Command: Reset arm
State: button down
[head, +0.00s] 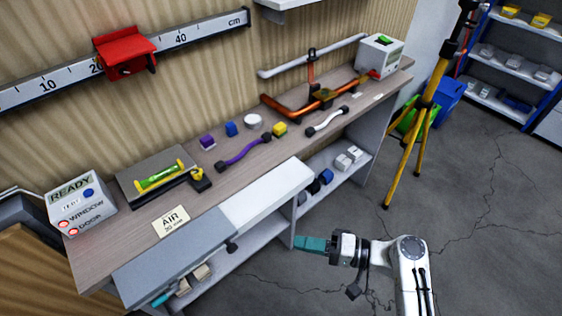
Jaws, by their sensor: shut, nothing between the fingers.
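My gripper (299,243) is at the end of my white arm, low at the front right of the workbench. Its teal fingers are shut with nothing between them. They point left toward the open lower part of the bench, near an upright panel edge. I cannot tell whether the fingertips touch that panel. The workbench (122,238) runs from lower left to upper right, with its top above my gripper.
The bench holds a READY box (97,203), an AIR note (171,221), a purple cable (243,152), a white cable (327,121) and copper pipe (289,113). A yellow tripod (427,104) stands on the floor at right. The floor right of my arm is clear.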

jog(key=s+d+f+n+g+h, duration=0.1)
jog(key=s+d+f+g+h, duration=0.1)
jog(key=s+d+f+h, duration=0.3)
jog(key=s+d+f+n+g+h, duration=0.1)
jog(key=s+f+h, duration=0.2)
jog(key=s, duration=0.4)
jog(key=s+d+r+g+h, duration=0.1)
jog(key=s+d+r+h, duration=0.2)
jog(key=s+d+h, duration=0.5)
jog(key=s+d, duration=0.3)
jog(key=d, duration=0.2)
jog(key=shift+r, duration=0.3)
